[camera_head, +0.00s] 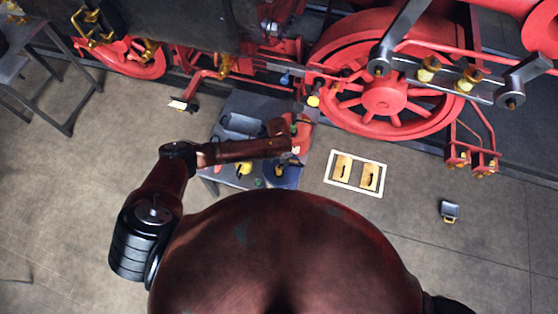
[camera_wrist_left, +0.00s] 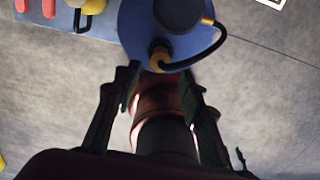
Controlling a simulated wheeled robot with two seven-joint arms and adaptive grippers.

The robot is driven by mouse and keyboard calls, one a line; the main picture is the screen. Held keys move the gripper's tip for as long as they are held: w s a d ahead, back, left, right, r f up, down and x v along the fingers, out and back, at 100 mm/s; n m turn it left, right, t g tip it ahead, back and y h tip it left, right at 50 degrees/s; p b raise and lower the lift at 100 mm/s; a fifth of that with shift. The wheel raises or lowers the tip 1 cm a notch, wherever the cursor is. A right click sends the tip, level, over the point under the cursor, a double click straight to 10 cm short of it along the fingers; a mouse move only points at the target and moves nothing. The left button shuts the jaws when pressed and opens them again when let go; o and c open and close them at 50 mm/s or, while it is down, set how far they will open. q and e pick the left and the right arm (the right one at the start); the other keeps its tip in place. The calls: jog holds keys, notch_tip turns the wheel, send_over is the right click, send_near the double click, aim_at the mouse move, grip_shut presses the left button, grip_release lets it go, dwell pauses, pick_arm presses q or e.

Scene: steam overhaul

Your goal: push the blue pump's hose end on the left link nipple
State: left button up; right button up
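The blue pump (camera_head: 283,178) stands on the right end of the grey bench, partly under my left arm. In the left wrist view, it is a round blue body (camera_wrist_left: 135,25) with a dark top. Its black hose (camera_wrist_left: 217,48) curves around the right side, with yellow fittings near both ends (camera_wrist_left: 158,55). My left gripper (camera_wrist_left: 160,85) has its fingers apart, just below the pump in that view. A reddish-brown cylinder shows between the fingers; I cannot tell whether it is held. I cannot make out the left link nipple. My right gripper is out of view.
The grey bench (camera_head: 222,172) carries a tray and yellow and red items. The red locomotive wheel (camera_head: 384,95) and its rods stand behind. A white-framed panel (camera_head: 355,188) lies right of the bench. Open floor (camera_head: 80,200) lies to the left.

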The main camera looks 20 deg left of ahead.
aim_at(279, 167)
pick_arm(q)
notch_tip(279, 167, down, 7)
jog(key=b, duration=0.5)
jog(key=shift+r+b, duration=0.1)
jog(key=shift+b, duration=0.3)
jog(key=shift+f+b, duration=0.45)
jog(key=shift+f, duration=0.4)
jog(key=shift+c, duration=0.6)
jog(key=c, duration=0.3)
grip_shut()
